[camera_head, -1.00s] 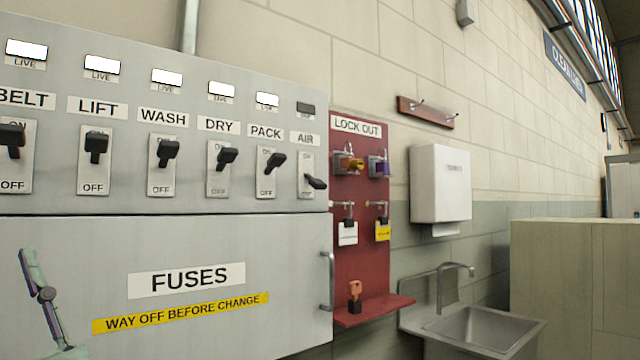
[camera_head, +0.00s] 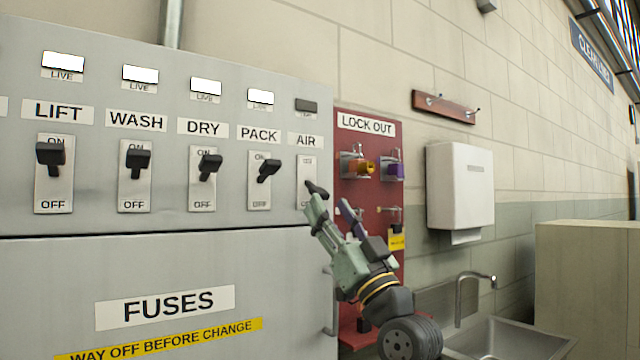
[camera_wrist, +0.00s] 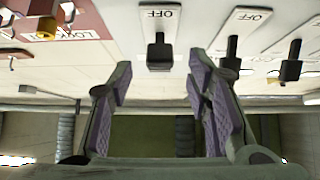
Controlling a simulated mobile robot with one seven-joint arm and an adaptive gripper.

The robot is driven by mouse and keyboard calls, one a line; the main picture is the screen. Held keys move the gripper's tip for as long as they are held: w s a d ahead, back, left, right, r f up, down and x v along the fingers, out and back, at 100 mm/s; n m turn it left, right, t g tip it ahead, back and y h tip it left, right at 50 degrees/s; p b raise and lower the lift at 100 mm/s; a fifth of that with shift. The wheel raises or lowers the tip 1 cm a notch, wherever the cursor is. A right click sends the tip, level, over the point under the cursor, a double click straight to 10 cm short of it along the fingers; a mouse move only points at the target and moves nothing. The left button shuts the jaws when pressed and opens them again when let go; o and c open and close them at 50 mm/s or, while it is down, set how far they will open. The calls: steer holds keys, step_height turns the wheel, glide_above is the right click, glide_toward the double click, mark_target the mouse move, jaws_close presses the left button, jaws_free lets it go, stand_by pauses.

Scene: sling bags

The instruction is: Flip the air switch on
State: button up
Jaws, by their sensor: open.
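The AIR switch (camera_head: 307,172) is the last in the row on the grey panel, under the AIR label. Its small lamp (camera_head: 306,105) is dark. Its black lever (camera_head: 316,189) sits lower than the other levers, partly hidden by a fingertip. My gripper (camera_head: 330,206) is open just in front of it, reaching up from below right. In the wrist view, which is upside down, the lever (camera_wrist: 160,52) shows in the gap between my two fingertips (camera_wrist: 160,64), near the OFF mark. I cannot tell whether a finger touches it.
The PACK switch (camera_head: 266,175) is close on the left, with DRY, WASH and LIFT beyond, lamps lit. The red lock-out board (camera_head: 358,212) with padlocks is right behind my gripper. A towel dispenser (camera_head: 460,190) and a sink (camera_head: 510,338) are farther right.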

mark_target(324, 198)
steer(key=p+x, duration=0.1)
steer(key=x, duration=0.4)
steer(key=shift+w+r+p, duration=0.1)
steer(key=shift+r+p, duration=0.05)
steer(key=shift+p, duration=0.15)
steer(key=shift+c, duration=0.5)
jaws_close()
